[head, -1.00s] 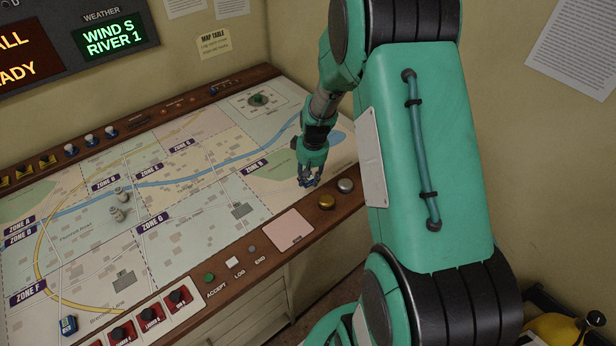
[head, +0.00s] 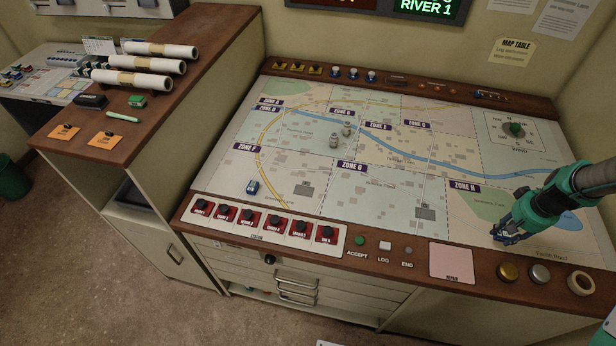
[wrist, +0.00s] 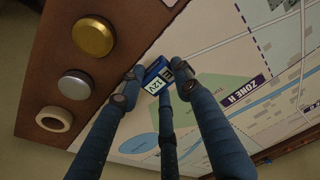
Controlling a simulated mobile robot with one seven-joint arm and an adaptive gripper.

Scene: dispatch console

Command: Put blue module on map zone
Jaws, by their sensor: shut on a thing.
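A small blue module (wrist: 157,76) with a white label reading "12V" sits between my gripper's fingers in the wrist view. My gripper (head: 507,232), with dark blue fingers, is shut on it above the front right part of the map, below the ZONE H label (head: 465,187). It also shows in the wrist view (wrist: 152,80). Another small blue piece (head: 252,187) stands on the map (head: 225,178) near ZONE F.
A gold knob (head: 508,272), a silver knob (head: 540,274) and a tape roll (head: 580,283) stand on the wooden front edge near my gripper. Two grey pieces (head: 340,134) stand mid-map. Red switches (head: 263,225) line the front left. The map around ZONE G is clear.

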